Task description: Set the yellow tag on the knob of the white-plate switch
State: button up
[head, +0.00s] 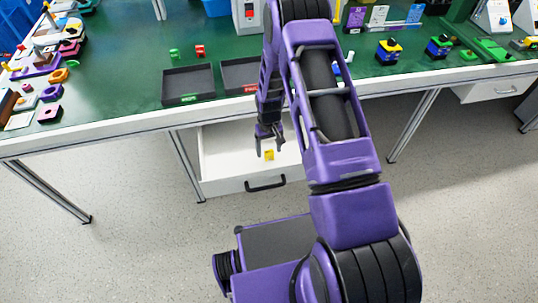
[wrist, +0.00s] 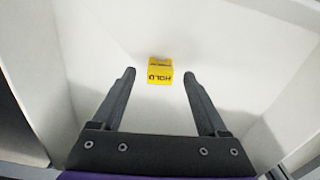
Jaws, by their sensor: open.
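The yellow tag (head: 269,155) lies in the open white drawer under the table. In the wrist view the tag (wrist: 160,71) shows dark lettering that reads HOLD upside down, and it lies between the fingertips as seen from there. My gripper (head: 269,146) is open and points down into the drawer above the tag. In the wrist view both fingers of my gripper (wrist: 159,76) are apart with nothing held. A pale upright panel with a red mark (head: 249,15) stands at the table's back, partly cut off; I cannot tell whether it is the white-plate switch.
The drawer (head: 227,187) has a black handle at its front, and its walls surround my gripper. The green tabletop (head: 125,75) is above and behind. Two dark trays (head: 188,85) sit near its front edge. Several coloured parts lie left and right. The floor in front is clear.

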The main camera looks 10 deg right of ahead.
notch_tip(320, 180, down, 2)
jog(key=shift+f, duration=0.15)
grip_shut()
dwell(0.3)
